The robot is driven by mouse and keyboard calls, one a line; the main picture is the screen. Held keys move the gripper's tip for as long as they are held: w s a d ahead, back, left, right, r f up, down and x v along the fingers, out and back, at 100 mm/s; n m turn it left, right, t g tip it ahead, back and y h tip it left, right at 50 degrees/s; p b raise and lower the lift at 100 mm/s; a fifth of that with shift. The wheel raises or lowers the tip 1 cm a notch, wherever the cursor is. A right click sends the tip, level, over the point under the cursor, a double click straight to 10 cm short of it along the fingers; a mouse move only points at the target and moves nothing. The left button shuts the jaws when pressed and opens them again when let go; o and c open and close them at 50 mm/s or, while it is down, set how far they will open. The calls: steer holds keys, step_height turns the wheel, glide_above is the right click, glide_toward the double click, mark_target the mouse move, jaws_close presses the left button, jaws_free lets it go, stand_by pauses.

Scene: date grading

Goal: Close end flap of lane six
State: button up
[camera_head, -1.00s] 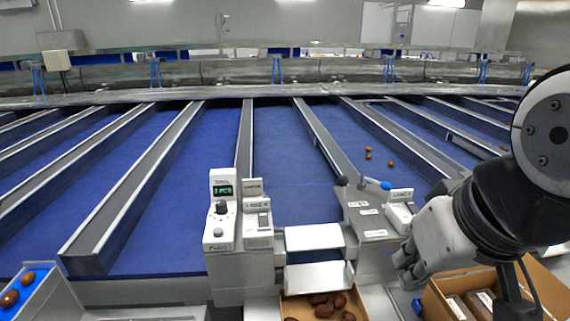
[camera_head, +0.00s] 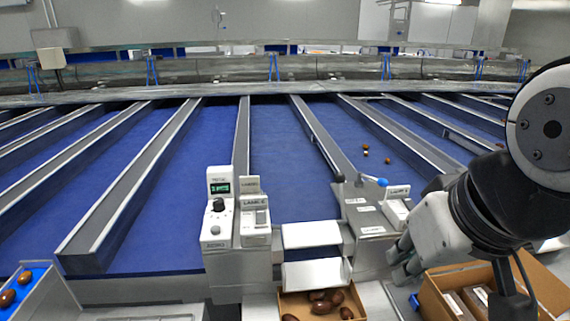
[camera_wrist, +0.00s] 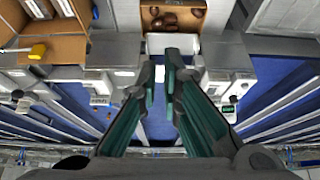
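The lane end in front of me has two white plates, an upper one (camera_head: 311,234) and a lower one (camera_head: 316,273), above a cardboard box of dates (camera_head: 296,304). I cannot tell which plate is the flap; the lane labels are too small to read surely. A lever with a blue knob (camera_head: 375,181) stands on the grey housing to the right. My gripper (camera_head: 400,262) is right of the plates, partly hidden by my wrist. In the wrist view its green-padded fingers (camera_wrist: 163,68) are apart and empty, with a white plate (camera_wrist: 172,43) beyond their tips.
A control box with a green display (camera_head: 219,205) stands left of the plates. An open carton with packs (camera_head: 440,300) is below my wrist. A blue-lined tray with dates (camera_head: 40,290) is at the lower left. A few dates (camera_head: 365,147) lie on the blue belt at the right.

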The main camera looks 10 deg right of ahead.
steer(key=o, duration=0.4)
steer(key=shift+w+r, duration=0.15)
steer(key=shift+w, duration=0.15)
steer(key=shift+o, duration=1.4)
steer(key=w+d+r, duration=0.1)
steer(key=w+r, duration=0.2)
steer(key=w, duration=0.5)
steer(key=shift+r+m, duration=0.2)
steer(key=shift+m, duration=0.2)
steer(key=m+g+h, duration=0.1)
steer(key=m+h, duration=0.1)
glide_toward(340, 174)
steer(key=p+x, duration=0.1)
steer(key=x, duration=1.1)
steer(key=shift+r, duration=0.1)
jaws_close()
